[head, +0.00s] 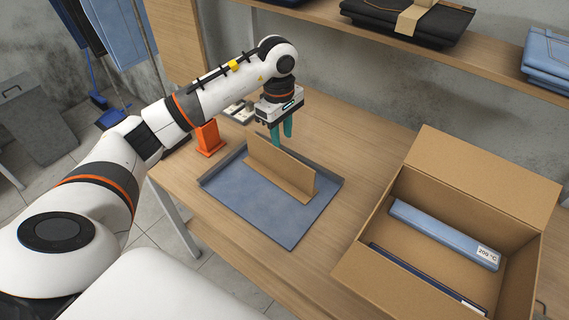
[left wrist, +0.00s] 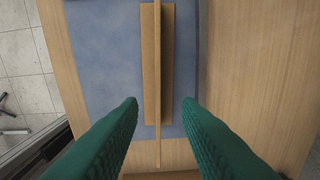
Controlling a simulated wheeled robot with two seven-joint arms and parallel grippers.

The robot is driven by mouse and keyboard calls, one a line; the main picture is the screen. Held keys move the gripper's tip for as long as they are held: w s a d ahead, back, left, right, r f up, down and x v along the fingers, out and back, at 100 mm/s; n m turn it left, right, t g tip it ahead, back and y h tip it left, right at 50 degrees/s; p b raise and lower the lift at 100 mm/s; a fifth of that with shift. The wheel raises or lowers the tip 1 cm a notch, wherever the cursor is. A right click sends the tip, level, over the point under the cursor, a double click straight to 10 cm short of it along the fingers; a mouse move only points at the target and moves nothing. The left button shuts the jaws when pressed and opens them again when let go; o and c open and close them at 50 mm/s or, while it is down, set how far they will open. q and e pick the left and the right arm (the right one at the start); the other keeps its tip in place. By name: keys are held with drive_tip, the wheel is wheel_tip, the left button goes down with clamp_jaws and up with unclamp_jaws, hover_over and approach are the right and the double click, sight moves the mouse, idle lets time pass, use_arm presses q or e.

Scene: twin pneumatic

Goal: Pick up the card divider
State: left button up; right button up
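The card divider (head: 282,170) is a brown cardboard panel standing upright on a blue tray (head: 240,203) on the wooden table. In the left wrist view the divider (left wrist: 157,60) is seen from above as a thin edge with a wider cardboard foot at its base. My left gripper (head: 282,139) is open, with green fingers pointing down at the divider. In the left wrist view my left gripper (left wrist: 160,103) has one finger on each side of the divider's line, with a gap on both sides. My right gripper is not in view.
An open cardboard box (head: 434,165) at the right holds a light blue folded item (head: 440,232) labelled 200 °C and a dark one (head: 410,268). An orange holder (head: 209,138) stands left of the tray. A shelf with folded clothes (head: 408,20) runs behind.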

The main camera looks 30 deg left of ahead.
sight(278, 149)
use_arm(q)
drive_tip(key=shift+s+a+f, duration=0.1)
drive_tip(key=shift+a+f, duration=0.1)
drive_tip(key=shift+a, duration=0.25)
wheel_tip(278, 149, down, 6)
drive_tip(key=shift+r+p, duration=0.1)
drive_tip(key=shift+p, duration=0.95)
wheel_tip(278, 149, down, 5)
drive_tip(key=shift+r+p, duration=0.1)
drive_tip(key=shift+p, duration=1.05)
drive_tip(key=shift+f, duration=0.35)
clamp_jaws()
